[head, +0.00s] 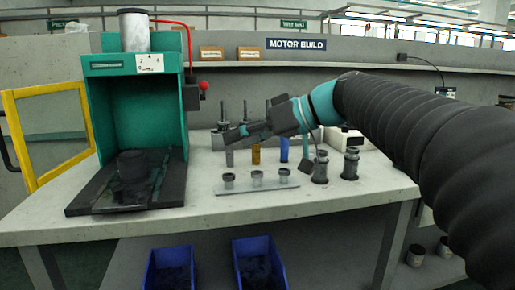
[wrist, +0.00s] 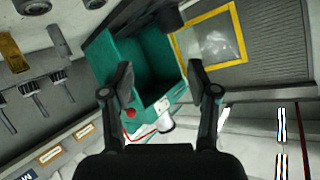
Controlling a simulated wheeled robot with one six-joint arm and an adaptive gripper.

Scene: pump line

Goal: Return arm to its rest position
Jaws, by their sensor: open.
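My arm reaches in from the right in the head view, in a black ribbed sleeve. My gripper (head: 232,135) is above the middle of the workbench (head: 330,205), pointing left toward the green press (head: 185,125). In the wrist view my gripper (wrist: 160,85) has its two black fingers spread wide apart with nothing between them. The green press (wrist: 160,68) shows beyond the fingers. In the head view the gripper is above the small upright cylinders and does not visibly hold anything.
A plate with three small cups (head: 256,181) stands at the bench front. Two dark metal cylinders (head: 350,164) stand to its right. The press's yellow-framed door (head: 48,130) is swung open at left. Blue bins (head: 258,264) sit below. The bench's front right is clear.

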